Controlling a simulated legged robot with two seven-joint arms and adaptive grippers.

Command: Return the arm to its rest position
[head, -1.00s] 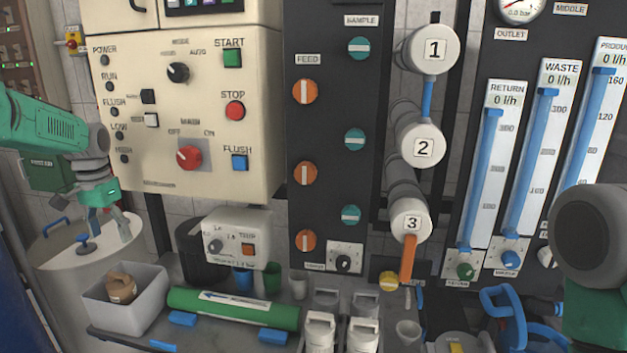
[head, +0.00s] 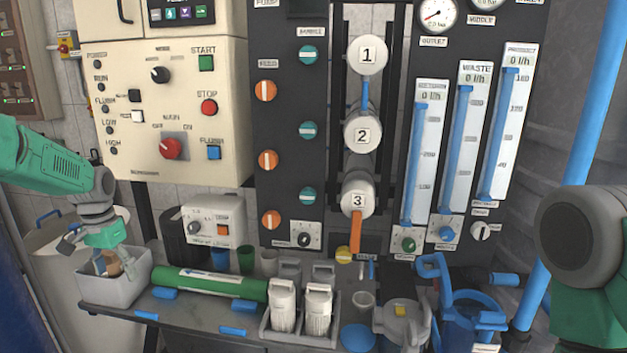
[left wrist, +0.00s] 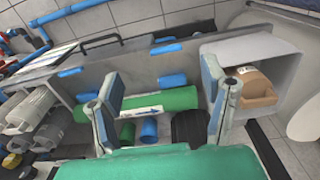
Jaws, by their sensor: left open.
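My left arm comes in from the left in the head view. Its green and grey left gripper (head: 112,258) hangs fingers-down, overlapping the grey bin (head: 100,292) in the picture. In the left wrist view the left gripper (left wrist: 162,100) has its two fingers wide apart with nothing between them that it holds. The bin, which also shows in the left wrist view (left wrist: 290,62), has a brown object (left wrist: 256,88) in it, right of the fingers. Of my right arm, only a dark round joint and green link show at the right edge of the head view; its gripper is out of view.
A green cylinder (head: 215,284) lies on the grey bench beside the bin, with blue clips nearby. White bottles (head: 283,306) stand in a tray in the middle. The control cabinet (head: 165,110) and valve panel (head: 280,120) rise behind. A white drum (head: 55,235) stands left.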

